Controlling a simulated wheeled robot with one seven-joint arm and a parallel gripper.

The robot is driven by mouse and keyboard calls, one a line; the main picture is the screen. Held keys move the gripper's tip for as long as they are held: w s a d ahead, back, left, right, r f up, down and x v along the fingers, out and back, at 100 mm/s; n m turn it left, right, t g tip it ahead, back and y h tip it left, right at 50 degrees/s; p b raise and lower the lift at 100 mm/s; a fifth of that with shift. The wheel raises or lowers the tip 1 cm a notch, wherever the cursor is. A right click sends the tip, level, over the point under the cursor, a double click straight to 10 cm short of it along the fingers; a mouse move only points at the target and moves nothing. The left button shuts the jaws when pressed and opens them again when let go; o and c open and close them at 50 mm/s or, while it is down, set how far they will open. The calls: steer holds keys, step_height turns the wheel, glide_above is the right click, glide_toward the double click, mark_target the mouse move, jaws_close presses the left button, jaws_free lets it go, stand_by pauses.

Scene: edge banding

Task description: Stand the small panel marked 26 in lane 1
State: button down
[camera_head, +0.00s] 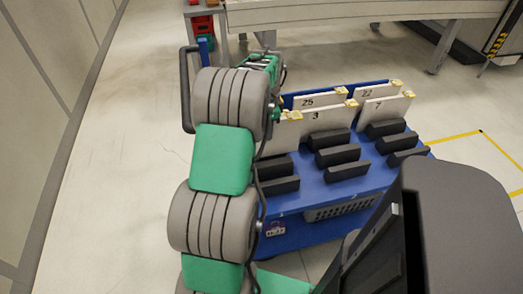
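No panel with a readable 26 shows in the head view. Light panels marked 25 (322,99), 22 (377,91), 3 (328,119) and 7 (388,107) stand upright on a blue cart (307,197), with yellowish pieces at their top corners. Black blocks (338,155) form rows on the cart's top, with gaps between them. I see no lane numbers. My arm rises in front of the cart's left side and hides part of it. My gripper's fingers do not show, so I cannot see whether they hold anything.
A long light-coloured bench or machine (360,12) stands behind the cart. Red items (202,25) sit at its left end. Open floor (130,150) lies left of my arm, beside a wall. Yellow lines (456,136) mark the floor at right.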

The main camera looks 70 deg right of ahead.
glide_above(267, 155)
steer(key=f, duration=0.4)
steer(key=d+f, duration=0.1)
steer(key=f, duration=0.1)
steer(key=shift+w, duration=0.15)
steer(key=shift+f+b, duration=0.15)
steer(key=shift+b, duration=0.15)
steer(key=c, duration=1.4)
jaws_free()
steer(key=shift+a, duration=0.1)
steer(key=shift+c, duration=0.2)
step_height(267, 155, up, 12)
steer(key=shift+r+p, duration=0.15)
steer(key=shift+p, duration=0.6)
